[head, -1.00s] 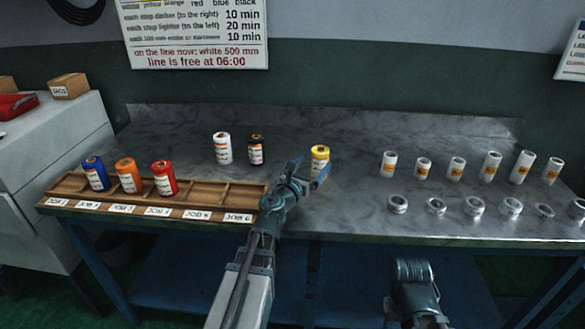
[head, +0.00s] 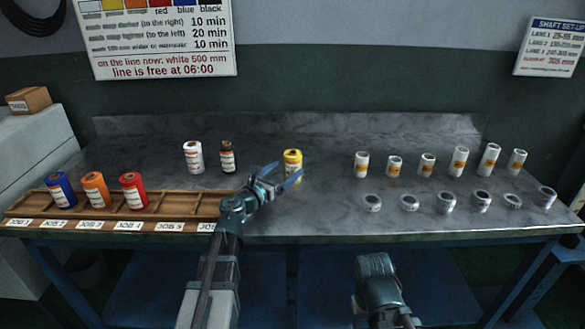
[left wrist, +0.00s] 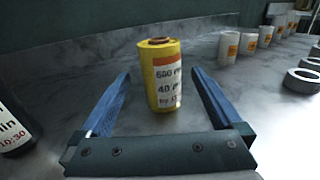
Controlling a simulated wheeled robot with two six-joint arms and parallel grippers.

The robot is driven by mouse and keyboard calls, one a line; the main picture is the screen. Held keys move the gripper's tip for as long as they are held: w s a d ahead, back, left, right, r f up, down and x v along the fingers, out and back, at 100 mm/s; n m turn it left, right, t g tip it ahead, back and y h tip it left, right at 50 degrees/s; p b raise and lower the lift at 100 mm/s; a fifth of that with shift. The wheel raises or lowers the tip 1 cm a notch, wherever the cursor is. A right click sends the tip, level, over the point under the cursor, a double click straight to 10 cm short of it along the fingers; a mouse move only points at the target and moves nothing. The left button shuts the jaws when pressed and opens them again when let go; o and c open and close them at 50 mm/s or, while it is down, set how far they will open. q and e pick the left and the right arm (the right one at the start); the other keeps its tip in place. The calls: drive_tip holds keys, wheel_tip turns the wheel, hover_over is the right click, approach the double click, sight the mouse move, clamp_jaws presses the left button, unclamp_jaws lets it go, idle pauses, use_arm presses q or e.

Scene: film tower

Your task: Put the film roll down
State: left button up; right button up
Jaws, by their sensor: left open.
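A yellow film roll (head: 292,164) stands upright on the grey bench top. In the left wrist view the yellow roll (left wrist: 163,75) stands ahead of and between the lines of the two blue fingers, with clear gaps on both sides. My left gripper (head: 282,176) is open and empty, just in front of the roll; its fingers also show in the left wrist view (left wrist: 160,100). A white roll (head: 193,157) and a black roll (head: 227,157) stand upright to its left. Blue (head: 60,190), orange (head: 96,190) and red (head: 133,190) rolls stand in the wooden rack (head: 172,206).
Several white cores with orange labels (head: 427,164) stand at the right of the bench, with several metal rings (head: 409,202) in front of them. The rack's right slots look empty. A cardboard box (head: 28,100) sits at the far left. The bench between the yellow roll and the cores is clear.

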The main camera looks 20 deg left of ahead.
sight(288, 168)
use_arm(q)
drive_tip(key=x, duration=0.4)
drive_tip(key=shift+w+d, duration=0.1)
drive_tip(key=shift+w, duration=0.1)
clamp_jaws()
use_arm(e)
drive_tip(key=shift+r, duration=0.1)
